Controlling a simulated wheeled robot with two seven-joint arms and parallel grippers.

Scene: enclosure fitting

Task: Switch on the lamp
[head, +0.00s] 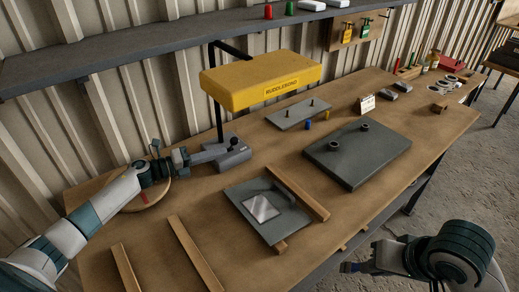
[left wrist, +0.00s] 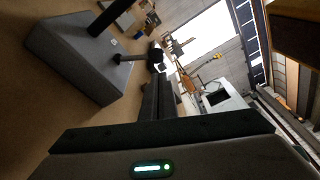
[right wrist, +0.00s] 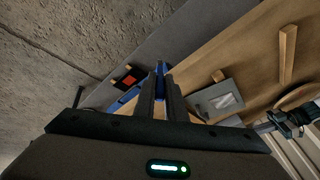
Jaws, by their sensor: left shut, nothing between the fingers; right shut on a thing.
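The lamp is a wide yellow hood (head: 262,80) on a dark post above a grey base (head: 228,157) at the back left of the bench. A short black lever with a round knob (head: 234,142) stands on the base; the knob also shows in the left wrist view (left wrist: 156,56). My left gripper (head: 186,157) is shut and empty, just left of the base. I cannot tell whether it touches it. My right gripper (head: 350,267) is shut on a small blue thing (right wrist: 160,70), past the bench's front edge. The hood's underside is hidden, so I cannot tell whether it is lit.
A grey plate with a window (head: 250,222), wooden strips (head: 185,250) and a dark block with two rings (head: 345,165) lie on the bench. A pinned plate (head: 285,118) and small blue and yellow pegs lie behind. A dark shelf (head: 150,57) runs above.

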